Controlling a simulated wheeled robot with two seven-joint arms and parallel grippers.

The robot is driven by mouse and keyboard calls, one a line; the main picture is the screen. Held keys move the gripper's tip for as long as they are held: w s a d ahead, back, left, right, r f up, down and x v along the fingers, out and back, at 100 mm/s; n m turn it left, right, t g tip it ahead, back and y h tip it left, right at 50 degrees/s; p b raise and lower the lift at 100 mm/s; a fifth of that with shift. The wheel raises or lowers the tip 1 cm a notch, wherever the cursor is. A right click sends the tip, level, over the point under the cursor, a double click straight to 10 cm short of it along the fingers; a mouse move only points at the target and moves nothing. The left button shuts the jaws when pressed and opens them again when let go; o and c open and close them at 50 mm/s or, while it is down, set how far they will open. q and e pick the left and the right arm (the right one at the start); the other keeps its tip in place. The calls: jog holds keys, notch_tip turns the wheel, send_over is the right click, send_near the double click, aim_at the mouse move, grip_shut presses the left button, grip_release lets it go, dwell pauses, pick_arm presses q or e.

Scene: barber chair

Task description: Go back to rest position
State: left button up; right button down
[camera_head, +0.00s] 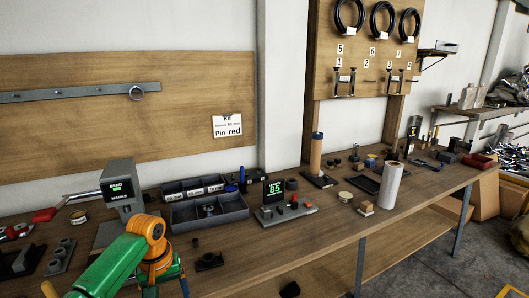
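My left arm, green with orange joints, comes in from the lower left and bends downward in front of the bench. My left gripper does not show; the arm runs out of the picture at the bottom edge. My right arm and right gripper do not show either. The wooden workbench (330,228) runs from the left to the far right.
A grey machine labelled BEND (119,188) stands behind my arm. Right of it are a dark parts bin (208,212), a device with a green 85 display (274,189), an orange-brown cylinder (316,155) and a white roll (390,185).

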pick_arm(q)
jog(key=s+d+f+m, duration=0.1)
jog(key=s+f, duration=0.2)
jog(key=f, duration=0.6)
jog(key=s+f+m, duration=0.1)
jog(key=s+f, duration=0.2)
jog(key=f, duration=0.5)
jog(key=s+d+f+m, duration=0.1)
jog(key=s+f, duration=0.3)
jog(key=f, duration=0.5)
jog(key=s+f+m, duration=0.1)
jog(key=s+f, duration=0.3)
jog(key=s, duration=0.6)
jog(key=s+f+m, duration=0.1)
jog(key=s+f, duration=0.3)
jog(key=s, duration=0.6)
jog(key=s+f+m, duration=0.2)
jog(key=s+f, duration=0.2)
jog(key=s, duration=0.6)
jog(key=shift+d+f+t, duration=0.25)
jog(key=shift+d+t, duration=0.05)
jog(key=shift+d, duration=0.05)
